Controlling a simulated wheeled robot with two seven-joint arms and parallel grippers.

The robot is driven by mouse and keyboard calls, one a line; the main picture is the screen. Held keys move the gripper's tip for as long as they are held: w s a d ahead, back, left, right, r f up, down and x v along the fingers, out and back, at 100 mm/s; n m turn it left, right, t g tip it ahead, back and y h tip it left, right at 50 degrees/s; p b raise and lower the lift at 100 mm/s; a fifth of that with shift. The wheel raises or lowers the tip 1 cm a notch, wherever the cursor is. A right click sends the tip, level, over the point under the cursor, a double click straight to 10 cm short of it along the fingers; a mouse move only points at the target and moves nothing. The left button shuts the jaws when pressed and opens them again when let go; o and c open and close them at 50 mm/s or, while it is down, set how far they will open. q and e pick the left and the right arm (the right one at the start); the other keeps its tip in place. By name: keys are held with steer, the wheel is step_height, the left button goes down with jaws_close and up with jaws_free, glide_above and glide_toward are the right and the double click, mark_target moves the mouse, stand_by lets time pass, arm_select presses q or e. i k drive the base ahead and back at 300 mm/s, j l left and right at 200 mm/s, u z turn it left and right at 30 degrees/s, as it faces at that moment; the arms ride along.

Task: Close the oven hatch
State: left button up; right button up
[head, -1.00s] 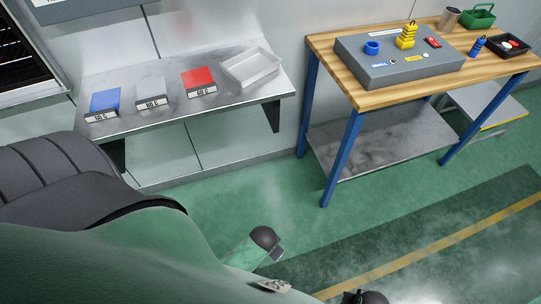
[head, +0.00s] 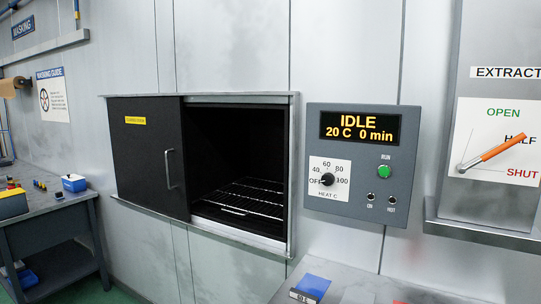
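The oven hatch (head: 146,155) is a dark sliding panel with a yellow label and a vertical handle (head: 172,169) near its right edge. It stands at the left of the oven opening (head: 238,160), so the opening is uncovered. A wire rack shows inside the dark oven (head: 246,198). Neither of my grippers is in the head view now.
A control panel (head: 358,165) reading IDLE, 20 C, 0 min is right of the oven. Farther right is an extract lever (head: 497,151). A metal shelf (head: 345,288) with a blue block (head: 313,286) is below. A grey workbench (head: 58,238) stands at left.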

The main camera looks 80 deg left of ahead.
mark_target(147, 134)
steer(key=u, duration=3.35)
steer(key=i+j, duration=0.2)
steer(key=u, duration=0.05)
